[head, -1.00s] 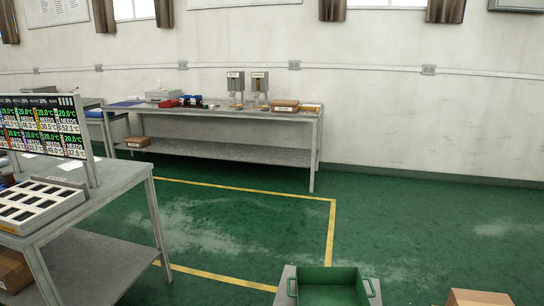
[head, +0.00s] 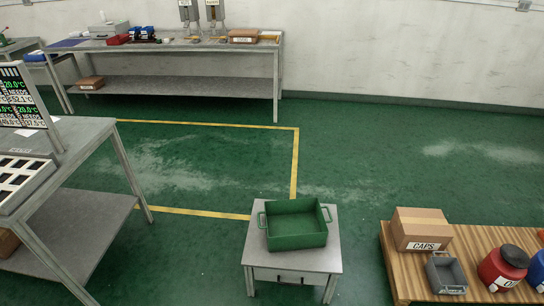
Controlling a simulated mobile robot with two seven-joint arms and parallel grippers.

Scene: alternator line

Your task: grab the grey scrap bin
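A small grey bin (head: 446,273), open at the top, stands on a low wooden pallet (head: 400,276) at the lower right of the head view. It sits in front of a cardboard box marked CAPS and left of a red container. It looks empty, though its inside is small in view. I cannot read a label that names it as scrap. Neither of my grippers is in the head view.
A green tray with handles (head: 296,240) stands on a small grey table (head: 318,259). The CAPS box (head: 421,229), red container (head: 503,268) and blue container (head: 537,272) crowd the pallet. A bench (head: 99,209) is at left, another (head: 180,85) at the back. Green floor (head: 350,150) is clear between.

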